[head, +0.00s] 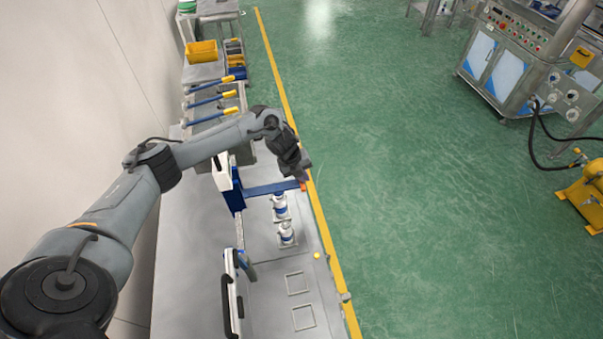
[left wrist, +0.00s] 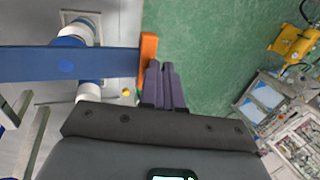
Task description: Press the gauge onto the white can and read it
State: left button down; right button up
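Two white cans with blue bands stand in line on the bench, the farther can (head: 280,205) and the nearer can (head: 287,234). They also show in the left wrist view, one at the upper left (left wrist: 76,30) and one lower (left wrist: 89,91), partly behind a blue lever (left wrist: 65,64). The lever (head: 270,188) has an orange end (left wrist: 148,52). My left gripper (head: 303,174) is just above that end; its purple fingers (left wrist: 166,84) are close together beside it. Contact is unclear. I cannot identify the gauge with certainty. My right gripper is out of view.
A blue upright (head: 235,197) stands at the lever's left. A black-and-white handled piece (head: 231,302) is nearer. Two empty square outlines (head: 298,284) mark the front bench. Blue-and-yellow handles (head: 215,98) lie behind; open green floor (head: 430,220) is to the right.

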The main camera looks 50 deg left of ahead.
pick_arm(q)
jog(key=shift+d+r+p, duration=0.15)
jog(key=shift+r+p, duration=2.15)
jog(key=shift+p, duration=0.15)
notch_tip(320, 180, up, 9)
jog(key=b, duration=0.2)
jog(key=shift+a+r+b, duration=0.2)
jog(key=shift+b, duration=0.15)
